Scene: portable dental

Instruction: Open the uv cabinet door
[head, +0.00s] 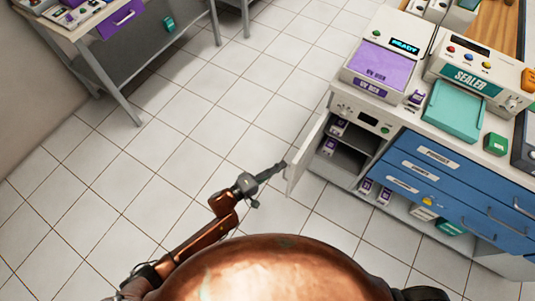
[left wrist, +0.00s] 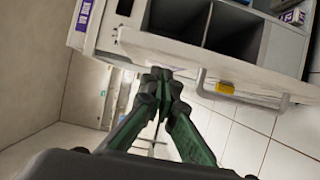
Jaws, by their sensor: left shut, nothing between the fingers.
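The UV cabinet (head: 365,118) stands at the right in the head view, with knobs and a small display above its opening. Its white door (head: 305,155) is swung outward, showing shelves with small purple-labelled boxes (head: 329,147). My left gripper (head: 282,166) is shut and empty, close to the door's outer side. In the left wrist view, the shut green-and-black fingers (left wrist: 160,74) point at the pale door (left wrist: 215,65), beside its handle (left wrist: 201,82). I cannot tell whether they touch it. The compartments show beyond the door. My right gripper is not in view.
Blue drawers (head: 450,180) and a sealer (head: 480,75) are to the cabinet's right. A purple-topped device (head: 382,65) sits above it. A metal table (head: 150,45) stands at the upper left. The tiled floor (head: 190,130) between is clear.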

